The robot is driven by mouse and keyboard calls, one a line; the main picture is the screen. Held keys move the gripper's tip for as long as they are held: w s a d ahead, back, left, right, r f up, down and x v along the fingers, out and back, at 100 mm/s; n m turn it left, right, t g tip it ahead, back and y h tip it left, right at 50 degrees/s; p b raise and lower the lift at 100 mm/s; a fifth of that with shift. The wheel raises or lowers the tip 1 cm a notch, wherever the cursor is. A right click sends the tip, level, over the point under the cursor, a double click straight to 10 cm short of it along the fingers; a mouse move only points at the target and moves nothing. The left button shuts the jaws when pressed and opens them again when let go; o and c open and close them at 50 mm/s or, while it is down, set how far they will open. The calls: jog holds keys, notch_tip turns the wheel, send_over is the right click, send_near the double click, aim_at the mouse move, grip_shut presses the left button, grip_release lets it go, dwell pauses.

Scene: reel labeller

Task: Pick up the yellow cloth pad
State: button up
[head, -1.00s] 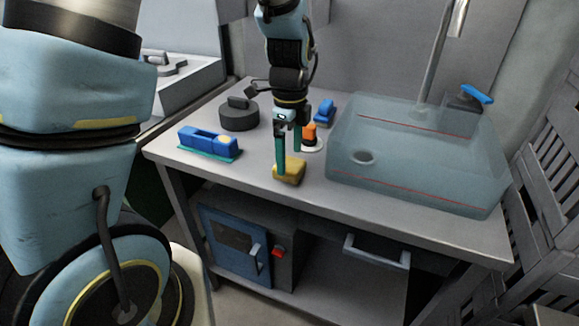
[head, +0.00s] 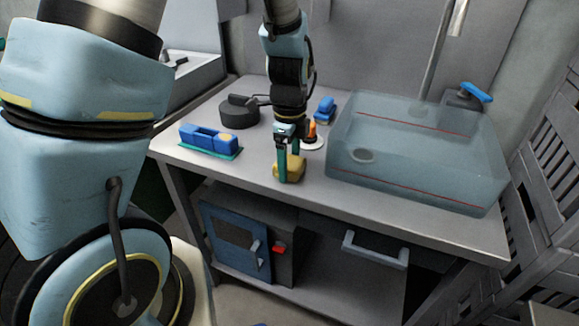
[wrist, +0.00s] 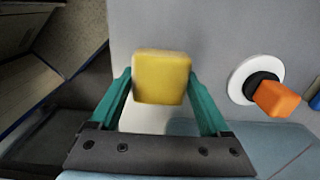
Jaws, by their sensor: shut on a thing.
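The yellow cloth pad (head: 289,170) is on the grey table near its front edge, left of the sink. In the wrist view the pad (wrist: 161,77) sits between the two green fingers of my gripper (wrist: 160,85). In the head view my gripper (head: 289,165) points down with its fingers on the pad's sides. It is shut on the pad. Whether the pad touches the table or is slightly above it, I cannot tell.
A clear basin (head: 420,150) with a tap stands to the right. An orange-topped item on a white disc (head: 312,139) is just behind the gripper. A blue device (head: 209,139) and a dark round object (head: 240,112) are to the left. The front right table strip is clear.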

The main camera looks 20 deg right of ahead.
aim_at(289, 161)
jog(key=c, duration=0.3)
notch_tip(289, 161, up, 10)
jog(key=shift+b, duration=0.8)
jog(key=o, duration=0.8)
jog(key=c, duration=0.7)
jog(key=shift+o, duration=0.2)
